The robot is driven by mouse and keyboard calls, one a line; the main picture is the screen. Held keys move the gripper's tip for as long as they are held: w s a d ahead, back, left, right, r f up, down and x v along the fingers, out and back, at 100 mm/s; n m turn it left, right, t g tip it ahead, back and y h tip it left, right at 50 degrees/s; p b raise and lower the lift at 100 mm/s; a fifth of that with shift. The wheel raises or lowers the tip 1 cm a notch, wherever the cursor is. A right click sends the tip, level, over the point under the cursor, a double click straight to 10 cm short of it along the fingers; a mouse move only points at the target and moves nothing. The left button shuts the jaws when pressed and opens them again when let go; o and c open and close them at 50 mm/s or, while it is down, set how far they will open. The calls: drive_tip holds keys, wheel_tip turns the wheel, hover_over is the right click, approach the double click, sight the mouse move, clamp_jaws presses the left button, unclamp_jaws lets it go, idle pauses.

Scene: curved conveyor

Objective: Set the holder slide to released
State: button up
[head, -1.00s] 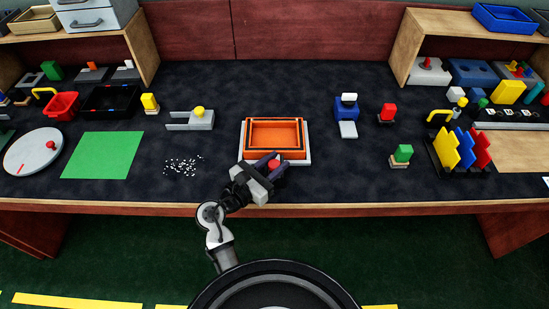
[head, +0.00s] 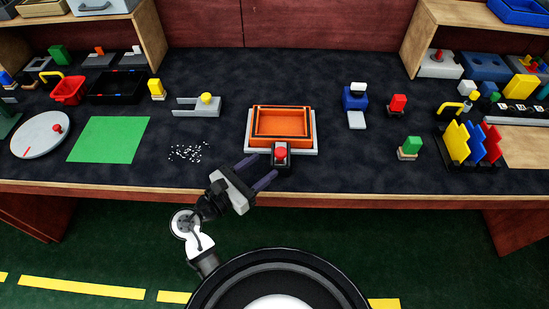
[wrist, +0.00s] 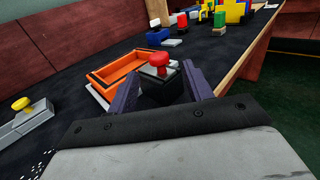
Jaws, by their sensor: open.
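An orange tray (head: 258,133) sits on a white base (head: 307,150) near the table's front middle. A dark block (head: 281,163) with a red knob (head: 281,150) stands against the front of this base; I take it for the holder slide. In the wrist view the red knob (wrist: 158,60) and its dark block (wrist: 160,85) show beyond and between my fingers. My gripper (head: 262,170) is open and empty, short of the block, to its front left in the head view. I cannot tell the slide's set position from any marking.
A grey forked fixture with a yellow knob (head: 206,99) stands back left. White pellets (head: 188,152) lie left of my gripper. A blue block (head: 354,97) and a red-topped block (head: 397,104) stand right. The table right of the tray's front is clear.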

drive_tip(key=v, duration=0.6)
drive_tip(key=shift+s+b, duration=0.2)
drive_tip(key=shift+b, duration=0.1)
drive_tip(key=shift+a, duration=0.15)
